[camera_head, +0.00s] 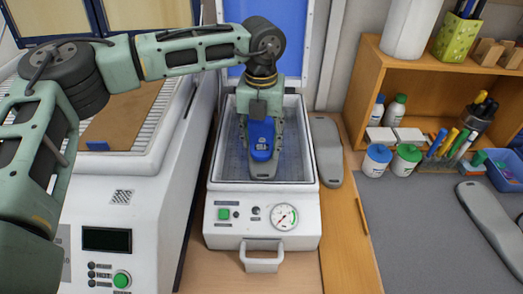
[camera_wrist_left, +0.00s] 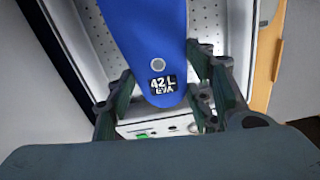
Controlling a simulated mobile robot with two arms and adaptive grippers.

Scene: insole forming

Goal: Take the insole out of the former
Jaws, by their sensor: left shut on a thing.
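The blue insole (camera_head: 261,145) is over the bed of the former (camera_head: 222,190), a white open-topped box with a perforated floor. In the left wrist view the insole (camera_wrist_left: 150,40) carries a label reading "42 L EVA" and a small round mark. A grey foot form (camera_head: 262,172) shows below the insole in the head view. My left gripper (camera_head: 262,128) reaches down into the former. Its fingers (camera_wrist_left: 168,108) are shut on both side edges of the insole near the labelled end. The gripper hides part of the insole in the head view. I cannot tell the exact gap beneath the insole. My right gripper is not in view.
A grey form (camera_head: 326,152) lies right of the former, another (camera_head: 492,218) on the grey mat (camera_head: 410,230). A wooden shelf (camera_head: 372,75) with bottles and pens stands at right. A white machine (camera_head: 140,190) stands left. The mat's front is clear.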

